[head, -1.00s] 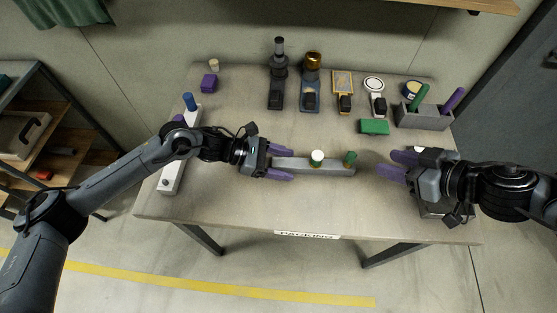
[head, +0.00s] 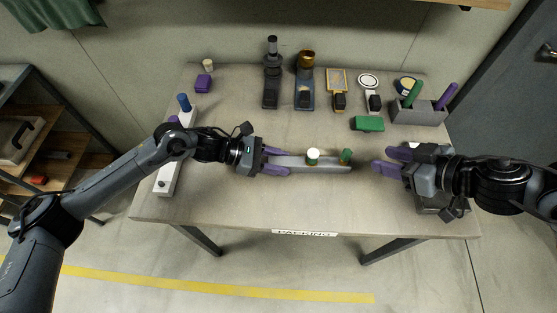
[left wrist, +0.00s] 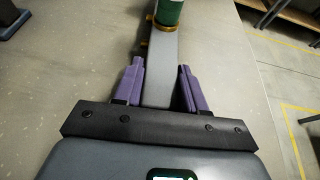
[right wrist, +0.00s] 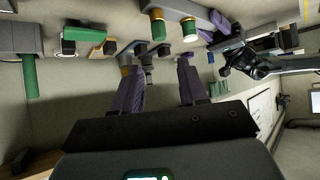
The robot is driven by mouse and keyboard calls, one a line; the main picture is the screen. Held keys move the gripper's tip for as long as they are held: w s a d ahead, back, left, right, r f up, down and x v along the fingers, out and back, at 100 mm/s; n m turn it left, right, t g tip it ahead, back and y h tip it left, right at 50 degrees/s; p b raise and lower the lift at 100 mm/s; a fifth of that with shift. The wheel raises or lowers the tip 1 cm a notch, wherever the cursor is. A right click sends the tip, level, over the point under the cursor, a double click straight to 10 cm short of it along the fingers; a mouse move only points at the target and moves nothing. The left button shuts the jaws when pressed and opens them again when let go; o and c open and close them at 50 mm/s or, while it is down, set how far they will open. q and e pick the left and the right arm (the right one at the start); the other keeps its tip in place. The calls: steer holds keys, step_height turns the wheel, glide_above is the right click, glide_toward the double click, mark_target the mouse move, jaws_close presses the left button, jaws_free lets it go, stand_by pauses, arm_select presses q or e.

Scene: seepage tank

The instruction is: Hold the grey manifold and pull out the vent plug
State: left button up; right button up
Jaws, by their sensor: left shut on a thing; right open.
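The grey manifold (head: 325,167) lies across the middle of the table. A white-topped plug (head: 313,157) and a green plug (head: 346,156) stand in it; I cannot tell which is the vent plug. My left gripper (head: 279,161) is shut on the manifold's left end; in the left wrist view the bar (left wrist: 160,88) lies between the purple fingers, with a green plug (left wrist: 169,12) in a gold collar beyond. My right gripper (head: 382,160) is open and empty, just off the manifold's right end. In the right wrist view two green plugs (right wrist: 158,27) (right wrist: 189,30) show beyond the fingers.
A white bar (head: 167,180) with blue and purple plugs lies at the left. Several tools stand along the back. A green block (head: 369,124) and a grey holder (head: 418,116) sit at the back right. The table in front of the manifold is clear.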

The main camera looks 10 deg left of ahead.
steer(key=shift+o, duration=0.4)
steer(key=shift+o, duration=0.8)
steer(key=s+a+f+n+g+h, duration=0.1)
steer(key=a+n+g+h, duration=0.1)
steer(key=a+n+g, duration=0.35)
steer(key=s+a+f+n+g+h, duration=0.1)
steer(key=a+f+n+g, duration=0.1)
steer(key=a+n, duration=0.65)
step_height(320, 180, up, 7)
steer(key=n+t+h, duration=0.1)
steer(key=h, duration=0.4)
glide_above(348, 152)
step_height(348, 152, down, 12)
steer(key=shift+r, duration=0.2)
steer(key=shift+c, duration=0.3)
